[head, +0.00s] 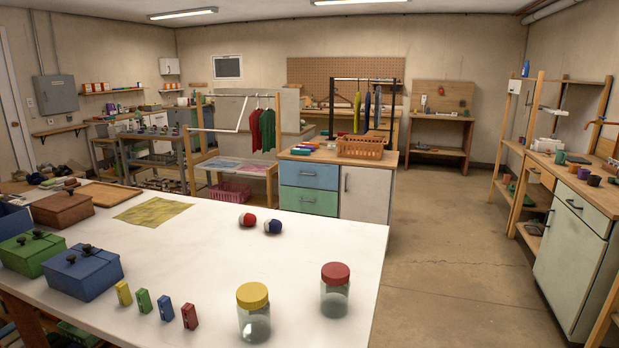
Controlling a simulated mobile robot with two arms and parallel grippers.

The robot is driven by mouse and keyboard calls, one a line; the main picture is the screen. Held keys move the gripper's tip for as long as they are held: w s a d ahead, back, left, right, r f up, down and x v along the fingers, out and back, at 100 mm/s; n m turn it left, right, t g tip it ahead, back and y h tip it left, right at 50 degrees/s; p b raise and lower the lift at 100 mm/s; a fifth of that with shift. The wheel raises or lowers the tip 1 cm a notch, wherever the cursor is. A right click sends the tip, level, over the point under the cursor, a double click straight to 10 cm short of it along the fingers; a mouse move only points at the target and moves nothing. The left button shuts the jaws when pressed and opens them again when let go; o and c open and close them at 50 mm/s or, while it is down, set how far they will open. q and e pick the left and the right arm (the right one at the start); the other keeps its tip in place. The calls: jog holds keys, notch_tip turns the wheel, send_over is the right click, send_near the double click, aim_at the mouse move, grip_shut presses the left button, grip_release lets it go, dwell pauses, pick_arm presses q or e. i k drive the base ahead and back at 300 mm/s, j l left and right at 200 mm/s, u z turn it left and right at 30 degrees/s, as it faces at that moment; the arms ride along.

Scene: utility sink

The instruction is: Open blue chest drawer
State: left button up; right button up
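A chest (367,194) with a wooden top stands beyond the white table, near the middle of the head view. Its blue drawer (309,175) is the upper left one, has a dark handle and looks shut, flush with the front. A green drawer (309,200) lies directly below it and also looks shut. A pale door panel with a dark upright handle is to the right. The chest's lower part on the left is hidden behind the white table. Neither of my grippers is in view.
The white table (310,240) fills the foreground, with two jars, several small colored blocks, two yarn balls and lidded boxes on it. Clear concrete floor (450,230) lies to the right, before a pale cabinet (569,250).

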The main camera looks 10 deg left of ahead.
aim_at(315, 168)
jog(key=i+l, duration=0.1)
jog(key=l, duration=0.25)
jog(key=i+l, duration=0.15)
jog(key=l, duration=0.2)
jog(key=i+l, duration=0.1)
jog(key=l, duration=0.3)
jog(key=i+l, duration=0.25)
jog(key=i, duration=0.15)
jog(key=i+l+z, duration=0.1)
jog(key=i+l, duration=0.15)
jog(key=i, duration=0.15)
jog(key=i+l, duration=0.25)
jog(key=i, duration=0.15)
jog(key=i+l+z, duration=0.1)
jog(key=i, duration=1.05)
jog(key=i+l+u, duration=0.15)
jog(key=i, duration=0.6)
jog(key=i+l, duration=0.1)
jog(key=i, duration=0.7)
jog(key=i+j+u, duration=0.25)
jog(key=i, duration=0.35)
jog(key=i+j+u, duration=0.3)
jog(key=i, duration=0.25)
jog(key=l, duration=0.1)
